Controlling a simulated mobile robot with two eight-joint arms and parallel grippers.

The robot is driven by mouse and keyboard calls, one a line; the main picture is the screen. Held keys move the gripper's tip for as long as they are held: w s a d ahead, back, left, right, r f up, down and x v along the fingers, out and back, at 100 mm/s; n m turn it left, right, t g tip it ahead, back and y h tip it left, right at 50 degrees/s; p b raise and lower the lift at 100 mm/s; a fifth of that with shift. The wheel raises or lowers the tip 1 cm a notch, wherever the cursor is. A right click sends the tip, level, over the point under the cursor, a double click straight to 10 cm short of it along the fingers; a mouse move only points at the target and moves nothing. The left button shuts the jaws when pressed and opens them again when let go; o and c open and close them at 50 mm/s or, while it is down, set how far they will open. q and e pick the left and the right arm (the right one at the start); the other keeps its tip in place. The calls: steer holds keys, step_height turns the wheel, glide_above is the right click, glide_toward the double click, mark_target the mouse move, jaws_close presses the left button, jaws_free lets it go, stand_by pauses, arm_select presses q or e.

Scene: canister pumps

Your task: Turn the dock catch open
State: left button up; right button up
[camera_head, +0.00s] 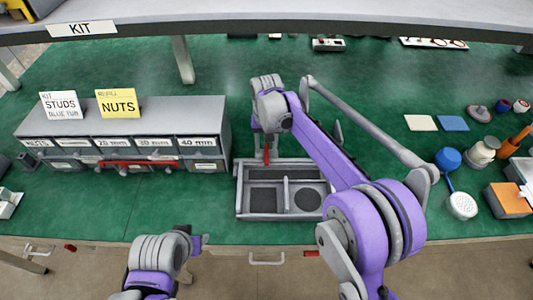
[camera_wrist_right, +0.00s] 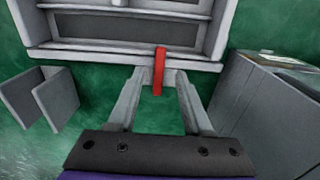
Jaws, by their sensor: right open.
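In the right wrist view the red catch (camera_wrist_right: 159,72) points straight toward the gripper from the dock wall (camera_wrist_right: 130,55). My right gripper (camera_wrist_right: 158,108) is open, with one finger on each side of the catch and visible gaps to it. My left gripper (camera_head: 199,243) is low at the front edge of the bench; its jaws are unclear.
A grey drawer cabinet (camera_head: 215,125) with labelled bins stands left of the dock and close to the right gripper (camera_wrist_right: 245,105). A grey bracket (camera_wrist_right: 52,97) is on the other side. Pumps and a white strainer (camera_head: 462,206) stand at the right.

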mark_target(266, 157)
steer(key=shift+f, duration=2.25)
steer(key=shift+c, duration=0.3)
jaws_close()
